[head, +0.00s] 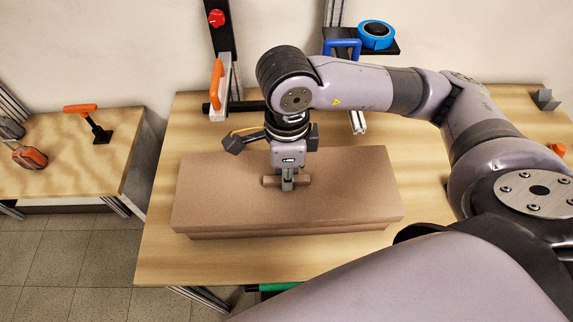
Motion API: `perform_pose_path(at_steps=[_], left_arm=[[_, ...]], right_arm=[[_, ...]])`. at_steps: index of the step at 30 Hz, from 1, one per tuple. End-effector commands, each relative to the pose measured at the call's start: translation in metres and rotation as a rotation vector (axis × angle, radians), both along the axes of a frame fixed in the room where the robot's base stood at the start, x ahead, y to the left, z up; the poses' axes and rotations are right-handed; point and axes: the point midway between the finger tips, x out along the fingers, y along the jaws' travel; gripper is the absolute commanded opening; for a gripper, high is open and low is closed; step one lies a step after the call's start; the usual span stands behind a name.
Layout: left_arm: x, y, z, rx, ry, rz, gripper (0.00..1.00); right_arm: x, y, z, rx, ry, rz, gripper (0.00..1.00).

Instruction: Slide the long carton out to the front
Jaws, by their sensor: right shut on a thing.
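The long brown carton (345,195) lies flat across the wooden table, its long side running left to right. A line along its front face makes it look like two layers. A short brown bar (304,180) lies crosswise on top of it near the middle. My right gripper (287,184) points down from above and is shut on this bar. Whether the bar is fixed to the carton cannot be told. The gripper and wrist hide part of the carton's top and back edge. My left gripper is not in view.
The wooden table (215,262) has a bare strip in front of the carton. Behind stand an orange-handled clamp (217,83) and a shelf with blue tape (376,34). A side table (60,172) with tools stands left, across a gap.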

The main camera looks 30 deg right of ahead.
Motion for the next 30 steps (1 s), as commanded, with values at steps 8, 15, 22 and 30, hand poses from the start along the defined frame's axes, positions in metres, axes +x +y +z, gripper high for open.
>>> perform_pose_path(at_steps=[8, 15, 22, 30], left_arm=[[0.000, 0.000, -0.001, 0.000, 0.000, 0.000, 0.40], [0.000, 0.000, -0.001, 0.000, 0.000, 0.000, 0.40], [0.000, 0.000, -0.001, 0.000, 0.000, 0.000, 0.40], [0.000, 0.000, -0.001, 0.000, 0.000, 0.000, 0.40]], right_arm=[[-0.013, 0.007, 0.000, 0.000, 0.002, 0.004, 0.00], [-0.023, 0.011, 0.000, 0.000, 0.001, 0.003, 0.00], [-0.024, 0.011, 0.000, 0.000, 0.001, 0.001, 0.00], [-0.024, 0.011, 0.000, 0.000, 0.000, 0.001, 0.27]])
